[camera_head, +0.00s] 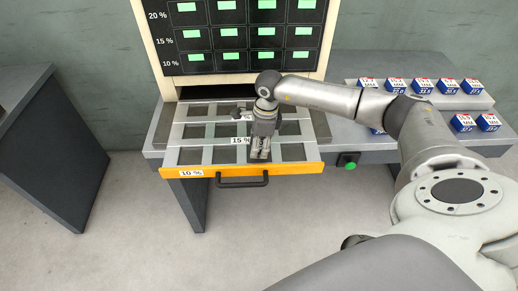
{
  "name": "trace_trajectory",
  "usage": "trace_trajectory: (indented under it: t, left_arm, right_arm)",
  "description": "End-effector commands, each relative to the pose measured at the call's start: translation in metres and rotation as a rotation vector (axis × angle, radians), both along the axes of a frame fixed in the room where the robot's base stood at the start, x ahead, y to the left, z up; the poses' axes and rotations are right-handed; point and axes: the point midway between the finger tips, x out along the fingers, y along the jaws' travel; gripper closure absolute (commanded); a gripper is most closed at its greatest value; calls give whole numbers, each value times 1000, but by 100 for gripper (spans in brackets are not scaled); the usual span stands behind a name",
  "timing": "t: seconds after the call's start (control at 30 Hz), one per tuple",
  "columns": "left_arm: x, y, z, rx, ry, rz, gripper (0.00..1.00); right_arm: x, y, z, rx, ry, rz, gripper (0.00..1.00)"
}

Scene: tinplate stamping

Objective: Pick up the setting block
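Several small blue blocks with white and red number labels marked MM sit on a light stepped rack (352,84) at the right. One block (396,85) is in the back row and another (462,122) is in the front row. I cannot tell which is the setting block. My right gripper (260,153) points down over the open drawer at the left, well away from these blocks. Its fingers are small and dark, and I cannot tell whether they are apart or hold anything. My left gripper is not in view.
The open drawer has an orange front (222,172), a dark handle (242,183), several compartments and percent labels. A black panel (235,38) with green tags stands behind it. A green button (349,165) is on the bench front. A grey table (62,135) stands at left.

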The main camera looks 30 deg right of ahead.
Motion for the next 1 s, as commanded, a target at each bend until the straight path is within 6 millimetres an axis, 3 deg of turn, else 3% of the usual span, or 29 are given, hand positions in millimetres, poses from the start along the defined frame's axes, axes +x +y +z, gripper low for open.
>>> trace_trajectory:
  t: [0.03, 0.27, 0.73, 1.0]
  left_arm:
    - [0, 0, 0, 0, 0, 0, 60]
    - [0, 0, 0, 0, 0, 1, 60]
    - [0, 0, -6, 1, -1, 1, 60]
    - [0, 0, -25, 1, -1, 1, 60]
  right_arm:
    - [0, 0, 0, 0, 0, 0, 72]
    - [0, 0, 0, 0, 0, 0, 100]
    - [2, 0, 7, 1, -5, 0, 100]
    - [-1, 5, 37, 3, -7, 3, 100]
